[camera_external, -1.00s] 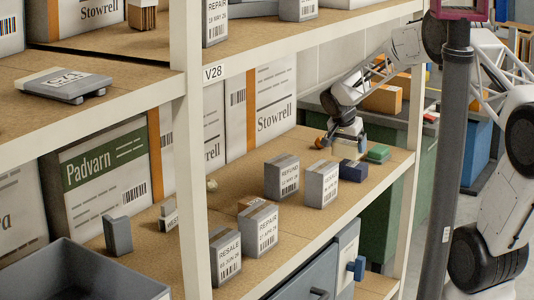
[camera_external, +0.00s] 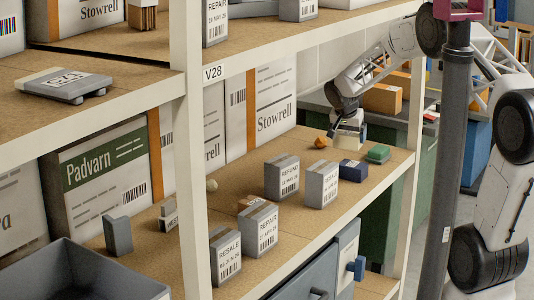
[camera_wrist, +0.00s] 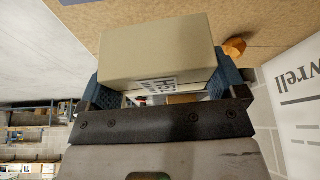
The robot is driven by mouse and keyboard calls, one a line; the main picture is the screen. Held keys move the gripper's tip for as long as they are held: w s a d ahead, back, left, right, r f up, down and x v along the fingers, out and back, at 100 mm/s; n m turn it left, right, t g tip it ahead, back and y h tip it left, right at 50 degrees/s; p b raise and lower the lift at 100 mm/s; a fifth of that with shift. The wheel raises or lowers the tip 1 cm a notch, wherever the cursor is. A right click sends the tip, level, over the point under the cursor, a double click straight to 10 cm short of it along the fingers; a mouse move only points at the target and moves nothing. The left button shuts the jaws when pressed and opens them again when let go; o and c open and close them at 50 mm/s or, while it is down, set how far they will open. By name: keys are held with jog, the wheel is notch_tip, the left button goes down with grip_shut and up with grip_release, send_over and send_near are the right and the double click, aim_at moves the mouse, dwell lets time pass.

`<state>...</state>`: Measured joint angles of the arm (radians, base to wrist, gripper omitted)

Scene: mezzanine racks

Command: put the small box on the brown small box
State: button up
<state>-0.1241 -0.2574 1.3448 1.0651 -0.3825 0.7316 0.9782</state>
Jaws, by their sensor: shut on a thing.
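My gripper (camera_external: 347,119) is at the far right end of the middle shelf, shut on a pale beige small box (camera_external: 347,141). In the wrist view the box (camera_wrist: 157,46) sits between the two dark blue fingers (camera_wrist: 160,88), with a printed label on its near face. The box appears raised slightly off the shelf.
Grey labelled boxes (camera_external: 282,177) (camera_external: 320,185) stand between my gripper and the brown box. A dark blue box (camera_external: 353,171), a green item (camera_external: 378,153) and an orange lump (camera_external: 320,142) are near my gripper. The upper shelf edge (camera_external: 300,43) and a rack post (camera_external: 188,180) border the space.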

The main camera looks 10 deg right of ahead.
jog(key=shift+w+d+n+y, duration=0.5)
jog(key=shift+w+d+n, duration=0.95)
jog(key=shift+w+d, duration=2.25)
jog(key=shift+w+d+n+y, duration=0.5)
jog(key=shift+w+d+n, duration=1.1)
jog(key=shift+w, duration=4.1)
jog(key=s+a+r+m, duration=0.1)
jog(key=s+a+r, duration=0.1)
jog(key=s+a, duration=0.7)
jog(key=s+a+r+m+h, duration=0.1)
jog(key=s+a, duration=0.8)
jog(key=s, duration=1.1)
jog(key=s+a+r+m, duration=0.2)
jog(key=s+a+r, duration=0.2)
jog(key=s+a, duration=0.5)
jog(key=shift+s+a+r, duration=0.1)
jog(key=shift+s+r, duration=0.05)
jog(key=shift+s, duration=1.45)
jog(key=shift+s+r, duration=0.1)
jog(key=shift+s, duration=1.5)
jog(key=s+a+f, duration=0.2)
jog(key=s+a, duration=0.2)
jog(key=s, duration=0.3)
jog(key=s+a+f, duration=0.3)
jog(key=s+a, duration=0.1)
jog(key=s, duration=0.3)
jog(key=shift+s+a+f, duration=0.15)
jog(key=shift+a+f, duration=0.05)
jog(key=shift+a, duration=0.2)
